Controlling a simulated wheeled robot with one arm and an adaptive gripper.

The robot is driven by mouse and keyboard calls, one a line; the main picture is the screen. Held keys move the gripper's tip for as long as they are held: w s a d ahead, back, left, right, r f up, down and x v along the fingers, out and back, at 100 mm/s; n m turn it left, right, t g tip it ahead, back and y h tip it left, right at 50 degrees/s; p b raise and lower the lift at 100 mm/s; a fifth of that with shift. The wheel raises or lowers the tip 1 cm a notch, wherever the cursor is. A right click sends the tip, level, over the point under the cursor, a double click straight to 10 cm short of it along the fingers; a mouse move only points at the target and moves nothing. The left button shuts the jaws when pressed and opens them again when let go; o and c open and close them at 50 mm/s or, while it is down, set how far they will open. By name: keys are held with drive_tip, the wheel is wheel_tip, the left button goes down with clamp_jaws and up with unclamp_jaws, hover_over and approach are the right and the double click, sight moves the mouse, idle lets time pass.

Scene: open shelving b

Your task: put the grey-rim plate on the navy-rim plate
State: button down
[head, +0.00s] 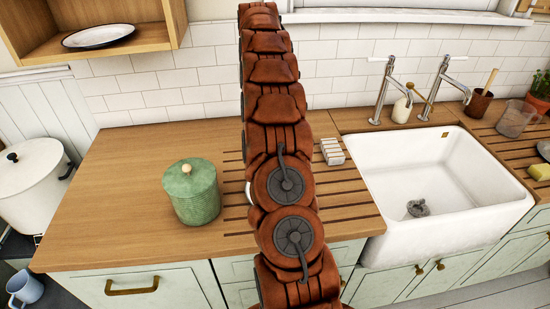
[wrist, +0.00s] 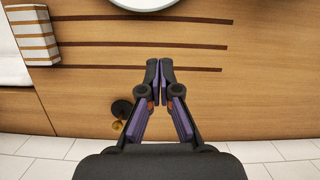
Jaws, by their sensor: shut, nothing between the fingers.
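A white plate with a dark rim (head: 98,36) lies on the wooden wall shelf at the upper left in the head view. I cannot tell whether that rim is navy or grey. In the wrist view, the curved edge of a white round thing, perhaps a plate (wrist: 148,4), shows at the top; most of it is cut off. In the head view, a sliver of something white (head: 249,192) shows beside my arm, which hides the rest. My gripper (wrist: 160,62) is shut and empty over the counter's front part, apart from the white round thing. The head view does not show it clearly.
A green lidded canister (head: 192,192) stands on the wooden counter (head: 120,190), with free room around it. A white sink (head: 440,190) with taps is at right. A small striped block (head: 332,151) lies left of the sink. A white pot (head: 30,185) stands far left.

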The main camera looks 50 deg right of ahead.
drive_tip(key=shift+m, duration=0.4)
drive_tip(key=d+f+b, duration=0.1)
drive_tip(key=f+b, duration=0.1)
drive_tip(key=s+d+f+b, duration=0.1)
drive_tip(key=f+b, duration=0.1)
drive_tip(key=f, duration=0.1)
drive_tip(key=d+f+b, duration=0.1)
drive_tip(key=f+b, duration=0.1)
drive_tip(key=shift+s+d+f, duration=0.25)
drive_tip(key=shift+d, duration=0.05)
drive_tip(key=b+x, duration=0.2)
drive_tip(key=x, duration=0.1)
drive_tip(key=shift+p+x, duration=0.3)
drive_tip(key=shift+x, duration=0.65)
drive_tip(key=shift+s+a+r+p, duration=0.2)
drive_tip(key=shift+s+a+p, duration=0.2)
drive_tip(key=shift+s+a, duration=0.65)
drive_tip(key=shift+s+a+f, duration=0.1)
drive_tip(key=shift+s+a, duration=0.05)
drive_tip(key=shift+s, duration=0.4)
drive_tip(key=shift+a, duration=0.1)
